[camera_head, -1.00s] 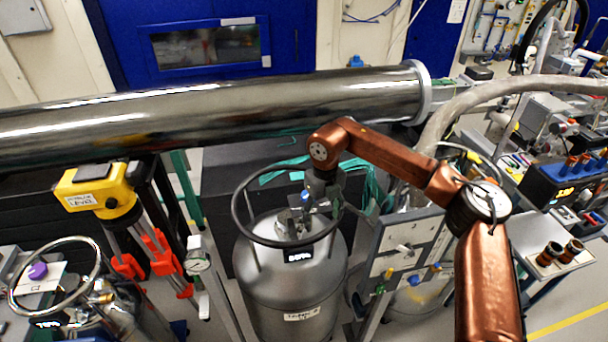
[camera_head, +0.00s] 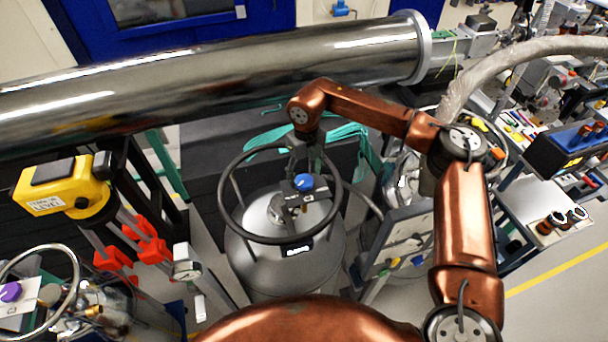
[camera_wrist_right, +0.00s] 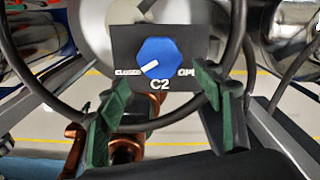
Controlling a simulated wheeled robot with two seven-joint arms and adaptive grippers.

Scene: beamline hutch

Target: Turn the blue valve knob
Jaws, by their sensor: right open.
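The blue valve knob (camera_head: 303,182) sits on top of a grey metal tank (camera_head: 280,262), inside its dark ring handle (camera_head: 228,208). In the right wrist view the knob (camera_wrist_right: 158,57) is on a black plate marked CLOSED, C2 and a partly hidden word at right. Its white pointer line aims lower left, towards CLOSED. My right gripper (camera_head: 304,160) is over the ring, just behind the knob in the head view. In the wrist view its green-padded fingers (camera_wrist_right: 157,95) are spread apart and empty, with the knob beyond and between them. My left gripper is not in view.
A big steel pipe (camera_head: 210,82) crosses behind the tank. A yellow level (camera_head: 62,186) on a tripod stands left, near another ringed vessel (camera_head: 40,285). A grey valve panel (camera_head: 400,240) stands close right of the tank. Bare floor lies at far right.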

